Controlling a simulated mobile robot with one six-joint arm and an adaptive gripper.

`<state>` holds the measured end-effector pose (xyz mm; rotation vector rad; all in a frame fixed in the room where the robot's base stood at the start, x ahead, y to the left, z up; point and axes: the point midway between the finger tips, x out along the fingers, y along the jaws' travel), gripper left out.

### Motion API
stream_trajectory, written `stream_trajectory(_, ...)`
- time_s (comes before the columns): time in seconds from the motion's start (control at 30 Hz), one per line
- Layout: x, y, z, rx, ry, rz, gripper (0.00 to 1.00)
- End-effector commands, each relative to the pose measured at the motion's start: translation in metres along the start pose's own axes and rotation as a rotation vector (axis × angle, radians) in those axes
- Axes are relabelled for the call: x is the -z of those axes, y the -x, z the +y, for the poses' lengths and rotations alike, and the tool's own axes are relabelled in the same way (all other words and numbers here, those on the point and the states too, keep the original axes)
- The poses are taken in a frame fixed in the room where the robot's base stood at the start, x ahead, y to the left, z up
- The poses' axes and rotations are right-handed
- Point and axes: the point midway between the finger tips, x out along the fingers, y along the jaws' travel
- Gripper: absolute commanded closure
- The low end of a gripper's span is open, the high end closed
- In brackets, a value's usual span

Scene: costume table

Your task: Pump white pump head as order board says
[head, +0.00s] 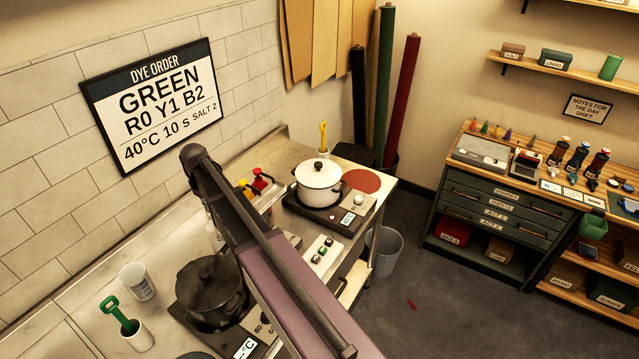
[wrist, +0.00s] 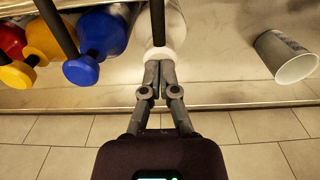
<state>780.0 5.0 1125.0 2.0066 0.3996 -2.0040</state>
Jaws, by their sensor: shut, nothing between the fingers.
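The order board (head: 150,105) on the tiled wall reads DYE ORDER, GREEN, R0 Y1 B2, 40°C, 10 S, SALT 2. In the wrist view a white rounded bottle (wrist: 172,24) stands at the top middle, with a dark bar crossing it. My arm hides the gripper in the head view.
A pale cup (wrist: 286,57) is right of my gripper. In the head view, a dark pot (head: 212,290) stands on a near hot plate and a white pot (head: 319,183) on a far one. A green-handled tool (head: 118,314) stands in a white holder. The tiled wall borders the counter.

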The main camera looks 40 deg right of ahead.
Motion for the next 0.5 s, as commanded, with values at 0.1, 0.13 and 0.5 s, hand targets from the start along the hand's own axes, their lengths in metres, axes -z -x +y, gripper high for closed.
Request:
stream_trajectory(0.1, -0.0008, -0.0015, -0.0002, 0.001, 0.0, -0.001, 1.0)
stream_trajectory(0.13, -0.0008, -0.0014, -0.0003, 0.001, 0.0, -0.001, 1.0)
stream_trajectory(0.5, -0.0011, 0.0054, -0.0002, 0.001, 0.0, -0.002, 1.0)
